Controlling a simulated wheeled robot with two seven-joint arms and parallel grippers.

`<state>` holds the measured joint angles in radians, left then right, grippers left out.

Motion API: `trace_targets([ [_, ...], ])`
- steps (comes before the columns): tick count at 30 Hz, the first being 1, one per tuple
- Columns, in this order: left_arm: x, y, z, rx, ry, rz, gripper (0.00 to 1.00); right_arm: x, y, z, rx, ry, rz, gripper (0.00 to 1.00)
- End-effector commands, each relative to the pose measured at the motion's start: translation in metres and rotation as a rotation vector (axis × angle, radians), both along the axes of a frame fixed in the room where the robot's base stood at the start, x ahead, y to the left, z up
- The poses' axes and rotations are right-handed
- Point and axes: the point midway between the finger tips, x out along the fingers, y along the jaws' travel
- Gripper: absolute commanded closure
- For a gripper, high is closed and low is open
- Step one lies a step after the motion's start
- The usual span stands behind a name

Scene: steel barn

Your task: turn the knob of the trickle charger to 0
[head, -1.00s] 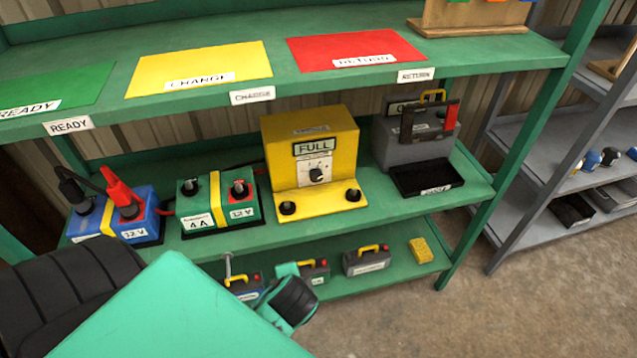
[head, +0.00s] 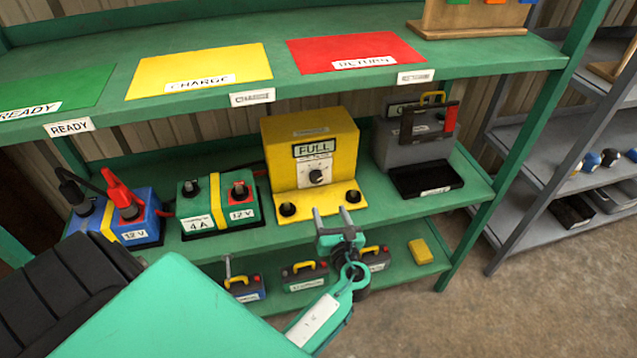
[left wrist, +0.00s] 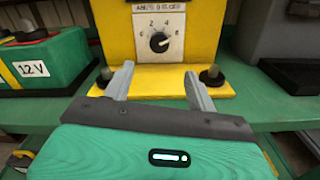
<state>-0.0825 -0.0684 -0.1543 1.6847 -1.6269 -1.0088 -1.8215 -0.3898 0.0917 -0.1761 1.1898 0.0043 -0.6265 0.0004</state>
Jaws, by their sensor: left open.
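The trickle charger (head: 285,140) is a yellow box on the middle shelf with a "FULL" sign on its front. Its round black knob (head: 316,175) sits on a white dial plate below the sign. In the left wrist view the knob (left wrist: 159,42) is close up, with dial marks such as 2, 4 and 6 around it; I cannot tell its exact setting. My left gripper (head: 340,217) is in front of and below the charger, apart from the knob. In the left wrist view its two fingers (left wrist: 160,88) are spread and empty, pointing at the charger. My right gripper is not in view.
Two black posts (head: 288,209) stand on the charger's yellow foot. A green 12 V battery (head: 218,203) and a blue one (head: 130,217) are left of it. The upper shelf (head: 275,95) overhangs.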

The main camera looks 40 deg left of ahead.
Motion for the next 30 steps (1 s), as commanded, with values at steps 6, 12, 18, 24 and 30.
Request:
trace_targets([
  [6,0.030,0.036,0.002,-0.001,-0.003,0.002,0.43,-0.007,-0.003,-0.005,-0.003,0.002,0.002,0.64],
  [12,0.056,0.067,0.001,-0.002,-0.002,0.001,0.43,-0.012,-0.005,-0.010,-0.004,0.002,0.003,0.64],
  [18,0.073,0.086,0.000,-0.004,-0.002,0.001,0.43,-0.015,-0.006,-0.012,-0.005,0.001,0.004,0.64],
  [24,0.078,0.093,0.000,-0.005,-0.002,0.002,0.43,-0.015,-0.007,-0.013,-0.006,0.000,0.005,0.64],
  [30,0.078,0.093,0.000,-0.005,-0.002,0.002,0.43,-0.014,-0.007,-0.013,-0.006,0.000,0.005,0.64],
])
